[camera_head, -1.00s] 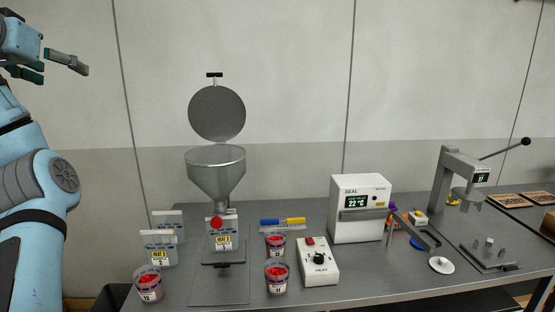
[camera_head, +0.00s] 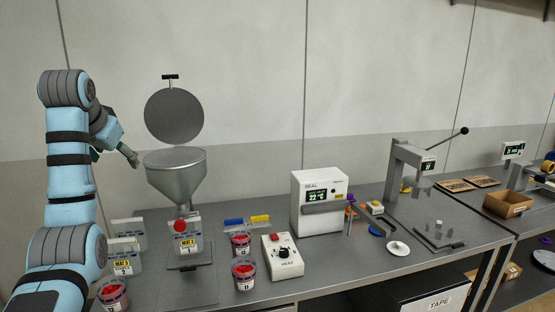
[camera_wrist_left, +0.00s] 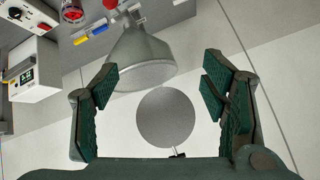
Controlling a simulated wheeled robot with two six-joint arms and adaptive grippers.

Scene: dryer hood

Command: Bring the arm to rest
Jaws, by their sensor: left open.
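My left gripper (camera_head: 117,157) is in the air at the left, just left of the grey metal hopper (camera_head: 176,180) of the dryer. My forearm partly hides it in the head view. In the left wrist view its fingers (camera_wrist_left: 160,95) are spread wide with nothing between them but background. The hopper (camera_wrist_left: 140,58) and its round grey lid (camera_wrist_left: 166,117) show beyond the fingers. In the head view the lid (camera_head: 174,116) stands raised above the hopper. My right gripper is not in view.
Cups with red contents (camera_head: 243,272) and labelled clear containers stand around the dryer. A white HEAT box (camera_head: 283,256), a SEAL machine (camera_head: 318,202) and a lever press (camera_head: 405,165) stand to the right. The wall is behind; the air above the bench is free.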

